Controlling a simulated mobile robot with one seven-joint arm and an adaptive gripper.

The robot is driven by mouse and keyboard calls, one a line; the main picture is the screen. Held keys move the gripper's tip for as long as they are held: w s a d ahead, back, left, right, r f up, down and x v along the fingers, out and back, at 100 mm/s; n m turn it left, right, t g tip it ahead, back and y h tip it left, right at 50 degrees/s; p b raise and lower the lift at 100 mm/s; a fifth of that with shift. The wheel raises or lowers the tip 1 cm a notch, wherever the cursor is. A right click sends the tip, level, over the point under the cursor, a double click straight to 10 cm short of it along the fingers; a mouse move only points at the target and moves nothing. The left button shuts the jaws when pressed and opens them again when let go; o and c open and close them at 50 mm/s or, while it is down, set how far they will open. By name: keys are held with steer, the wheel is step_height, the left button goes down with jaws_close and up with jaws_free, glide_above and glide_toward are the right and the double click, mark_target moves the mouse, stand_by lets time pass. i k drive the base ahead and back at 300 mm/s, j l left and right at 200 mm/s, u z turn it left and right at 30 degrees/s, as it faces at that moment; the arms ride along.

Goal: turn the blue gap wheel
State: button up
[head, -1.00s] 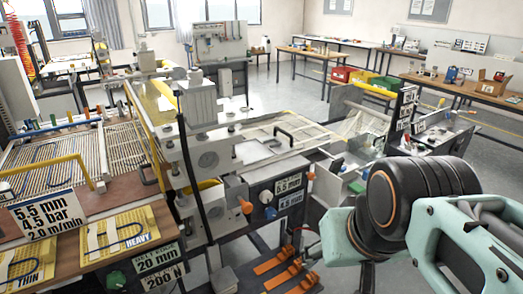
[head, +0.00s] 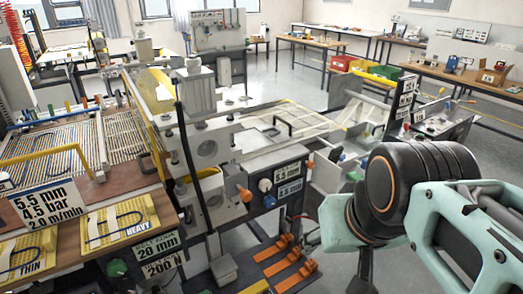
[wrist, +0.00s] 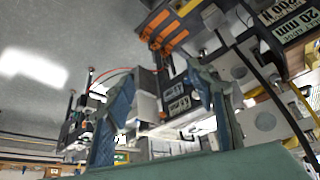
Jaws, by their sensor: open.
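A small blue knob (head: 269,201), which looks like the blue gap wheel, sits on the dark front panel (head: 290,203) of the middle machine. An orange knob (head: 246,195) is left of it and a white dial (head: 265,185) just above. My arm is in front at the right of the head view, to the right of the panel; my fingers are not clear there. In the wrist view my gripper (wrist: 165,103) is open, its two fingers wide apart with nothing between them but distant background. I cannot make out the blue wheel in the wrist view.
A wooden bench (head: 90,253) with yellow sample boards is at the left. Open grey floor (head: 280,85) lies behind.

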mark_target(269, 201)
steer(key=u, duration=1.85)
steer(key=l+z, duration=0.1)
steer(key=z, duration=1.6)
steer(key=i+l, duration=0.1)
steer(key=i+j+u, duration=0.2)
steer(key=l, duration=0.1)
